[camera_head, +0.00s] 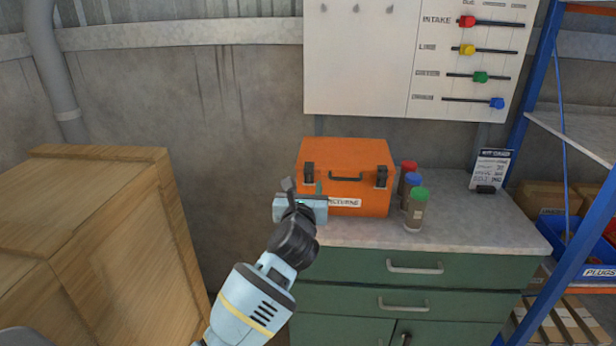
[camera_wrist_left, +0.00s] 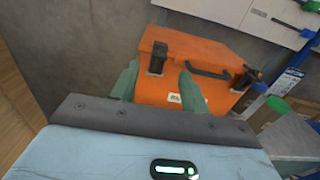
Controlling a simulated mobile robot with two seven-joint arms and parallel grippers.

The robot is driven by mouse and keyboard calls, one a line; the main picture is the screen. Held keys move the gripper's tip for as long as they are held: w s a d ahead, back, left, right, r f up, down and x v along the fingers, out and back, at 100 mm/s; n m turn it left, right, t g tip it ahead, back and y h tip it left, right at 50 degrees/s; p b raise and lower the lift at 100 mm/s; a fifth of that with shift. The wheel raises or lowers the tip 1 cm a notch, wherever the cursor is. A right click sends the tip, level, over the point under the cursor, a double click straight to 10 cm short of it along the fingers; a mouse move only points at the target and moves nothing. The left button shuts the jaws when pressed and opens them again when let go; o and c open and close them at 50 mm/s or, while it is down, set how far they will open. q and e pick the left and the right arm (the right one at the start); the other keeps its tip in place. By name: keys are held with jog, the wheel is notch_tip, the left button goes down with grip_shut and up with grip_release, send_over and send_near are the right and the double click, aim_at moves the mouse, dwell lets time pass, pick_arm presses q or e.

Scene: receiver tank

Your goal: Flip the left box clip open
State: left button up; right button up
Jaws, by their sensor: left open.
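The orange box (camera_head: 345,155) stands on the cabinet top with its lid closed and a dark handle (camera_head: 346,178) on its front. The left box clip (camera_head: 309,173) is dark and sits upright at the front left; the right clip (camera_head: 381,177) looks the same. My left gripper (camera_head: 304,187) is in front of the box's left part, partly hiding its front and label. In the left wrist view its green fingers (camera_wrist_left: 157,76) are apart and empty, with the left clip (camera_wrist_left: 158,58) seen between them, a little beyond the tips. My right gripper is not in view.
Bottles with red, blue and green caps (camera_head: 415,208) stand right of the box. A large wooden crate (camera_head: 100,230) stands left of the green cabinet (camera_head: 370,270). The countertop (camera_head: 465,225) is clear at front right.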

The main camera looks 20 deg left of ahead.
aim_at(308, 174)
pick_arm(q)
jog(key=shift+b+x, duration=0.3)
jog(key=shift+x, duration=2.6)
jog(key=shift+f, duration=0.15)
jog(key=c, duration=1)
